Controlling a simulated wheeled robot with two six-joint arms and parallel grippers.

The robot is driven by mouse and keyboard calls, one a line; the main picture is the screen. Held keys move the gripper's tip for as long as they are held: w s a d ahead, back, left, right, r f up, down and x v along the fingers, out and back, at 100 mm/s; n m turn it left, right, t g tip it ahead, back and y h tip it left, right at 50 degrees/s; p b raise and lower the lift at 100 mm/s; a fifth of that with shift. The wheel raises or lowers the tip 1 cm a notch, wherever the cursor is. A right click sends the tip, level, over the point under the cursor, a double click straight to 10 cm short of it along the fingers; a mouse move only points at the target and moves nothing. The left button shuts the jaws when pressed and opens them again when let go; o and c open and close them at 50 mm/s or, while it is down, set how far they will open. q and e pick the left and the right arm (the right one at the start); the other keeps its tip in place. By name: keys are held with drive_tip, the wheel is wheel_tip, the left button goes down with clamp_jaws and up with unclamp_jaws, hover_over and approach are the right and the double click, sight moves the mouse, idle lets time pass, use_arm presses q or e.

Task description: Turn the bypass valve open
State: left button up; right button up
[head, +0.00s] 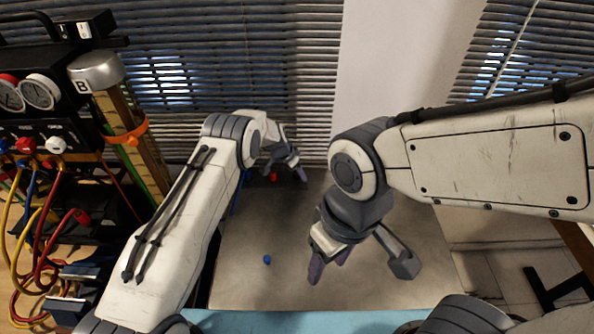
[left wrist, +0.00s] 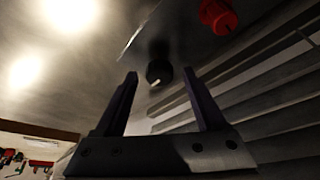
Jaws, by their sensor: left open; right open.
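My left gripper (head: 300,172) is at the far end of the grey table, open and empty. In the left wrist view, its two dark fingers (left wrist: 158,78) stand apart. A black round knob (left wrist: 158,72) with a pale pointer shows between and beyond the fingertips; I cannot tell whether they touch it. A red knob (left wrist: 218,17) is up and to the right of it. In the head view a small red part (head: 273,177) shows beside the left gripper. No label shows which part is the bypass valve. My right gripper (head: 328,268) is open and empty above the table.
A small blue ball-like part (head: 267,260) is on the grey table (head: 235,285). At left stands a black rig with gauges (head: 38,92), coloured hoses (head: 40,215) and a cylinder marked B (head: 97,72). Window blinds (head: 230,60) are behind. The table's right side is clear.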

use_arm(q)
clamp_jaws()
drive_tip(key=shift+d, duration=0.2)
drive_tip(key=shift+a, duration=0.1)
